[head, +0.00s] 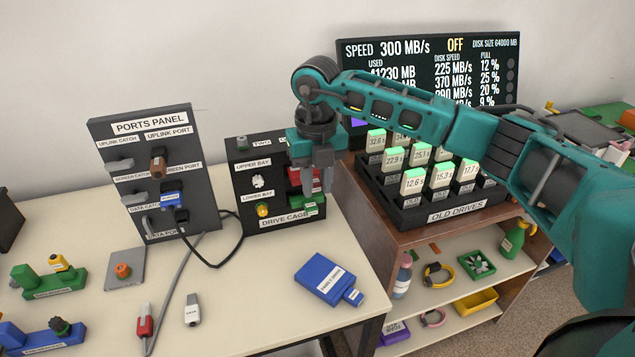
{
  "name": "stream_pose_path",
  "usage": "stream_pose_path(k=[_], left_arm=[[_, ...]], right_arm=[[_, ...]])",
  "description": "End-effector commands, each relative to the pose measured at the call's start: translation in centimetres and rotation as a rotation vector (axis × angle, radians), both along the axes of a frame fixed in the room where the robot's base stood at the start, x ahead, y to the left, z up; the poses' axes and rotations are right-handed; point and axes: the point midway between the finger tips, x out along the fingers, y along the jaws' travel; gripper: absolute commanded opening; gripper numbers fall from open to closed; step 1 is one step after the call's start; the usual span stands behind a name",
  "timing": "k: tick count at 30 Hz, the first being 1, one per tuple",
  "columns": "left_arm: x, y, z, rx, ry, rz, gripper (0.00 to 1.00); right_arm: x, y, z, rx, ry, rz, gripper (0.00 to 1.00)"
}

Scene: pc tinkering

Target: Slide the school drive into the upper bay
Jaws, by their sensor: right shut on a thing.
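The drive cage (240,204) is a dark box on the table, with labels for an upper bay (253,163) and a lower bay (257,197). A red part (294,180) shows at the upper bay's right side, and a green part (308,207) at the lower bay. My right gripper (318,187) points down in front of the cage's upper right and is shut on the red part, which it partly hides. A blue drive (322,277) with a white label and a plug-like end lies flat on the table; its label is too small to read. My left gripper is out of view.
The ports panel (104,185) with cables stands left of the cage. A tray of old drives (398,217) sits on the wooden shelf unit at right, below a screen (425,55). Loose plugs and green and blue blocks lie at front left. Table around the blue drive is clear.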

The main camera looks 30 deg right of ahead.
Motion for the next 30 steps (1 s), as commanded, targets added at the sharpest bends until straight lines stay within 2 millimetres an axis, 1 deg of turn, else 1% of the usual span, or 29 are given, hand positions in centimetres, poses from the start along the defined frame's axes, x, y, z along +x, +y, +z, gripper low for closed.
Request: stream_pose_path(k=[26, 27, 30], left_arm=[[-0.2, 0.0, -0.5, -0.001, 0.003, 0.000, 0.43], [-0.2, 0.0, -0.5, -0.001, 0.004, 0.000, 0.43], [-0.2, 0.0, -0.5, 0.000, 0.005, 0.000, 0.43]], right_arm=[[2.0, -0.4, 0.0, 0.001, -0.002, 0.000, 0.00], [2.0, -0.4, 0.0, 0.001, -0.002, 0.000, 0.28], [2.0, -0.4, 0.0, 0.001, -0.001, 0.000, 0.37]])
